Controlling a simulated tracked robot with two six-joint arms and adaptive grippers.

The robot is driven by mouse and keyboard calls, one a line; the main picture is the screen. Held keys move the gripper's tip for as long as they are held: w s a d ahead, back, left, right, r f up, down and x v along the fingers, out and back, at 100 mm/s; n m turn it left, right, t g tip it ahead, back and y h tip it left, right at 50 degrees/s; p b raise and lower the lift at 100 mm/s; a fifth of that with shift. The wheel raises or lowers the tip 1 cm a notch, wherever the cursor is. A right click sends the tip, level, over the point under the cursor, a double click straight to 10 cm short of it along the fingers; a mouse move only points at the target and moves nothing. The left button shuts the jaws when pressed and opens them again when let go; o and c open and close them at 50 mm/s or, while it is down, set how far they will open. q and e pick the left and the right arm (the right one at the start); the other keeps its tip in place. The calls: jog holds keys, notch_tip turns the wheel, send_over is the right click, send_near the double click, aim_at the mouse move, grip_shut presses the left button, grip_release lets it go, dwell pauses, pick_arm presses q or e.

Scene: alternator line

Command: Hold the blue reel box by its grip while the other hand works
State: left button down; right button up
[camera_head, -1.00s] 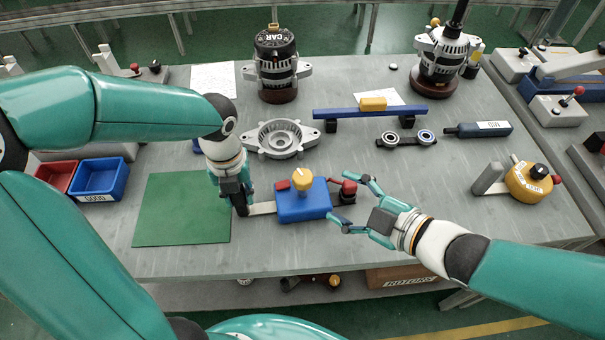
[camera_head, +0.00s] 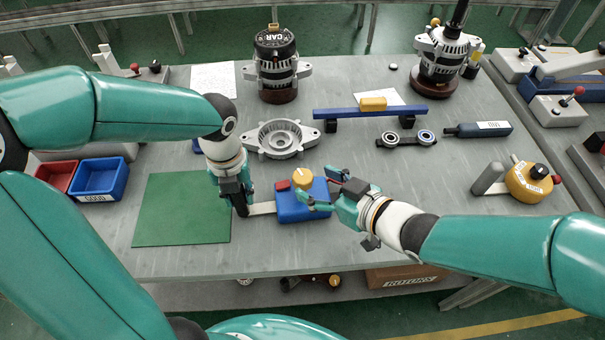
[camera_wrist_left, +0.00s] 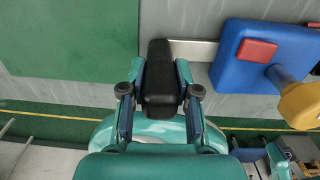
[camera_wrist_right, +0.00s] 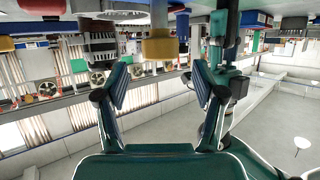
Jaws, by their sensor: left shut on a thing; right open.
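The blue reel box (camera_head: 302,212) sits on the grey bench, with a yellow knob (camera_head: 302,180) and a red block (camera_head: 282,185) on top. A metal strip (camera_head: 262,208) runs from its left side to a black grip, seen in the left wrist view (camera_wrist_left: 160,80). My left gripper (camera_head: 243,208) is shut on this black grip. My right gripper (camera_head: 320,187) is open at the box's right side, one finger close to the yellow knob; contact cannot be told. Its hand hides the box's right end. A yellow piece (camera_wrist_right: 160,45), likely the knob, shows beyond its fingers in the right wrist view.
A green mat (camera_head: 183,208) lies left of the box, with blue (camera_head: 98,180) and red (camera_head: 57,177) bins beyond. A grey housing (camera_head: 281,138), a blue rail (camera_head: 370,111) and a bearing link (camera_head: 406,139) lie behind. Bench is clear at front right.

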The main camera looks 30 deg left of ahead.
aim_at(304, 177)
jog(key=x, duration=0.5)
jog(key=shift+a, duration=0.15)
jog(key=c, duration=1.2)
jog(key=shift+o, duration=0.2)
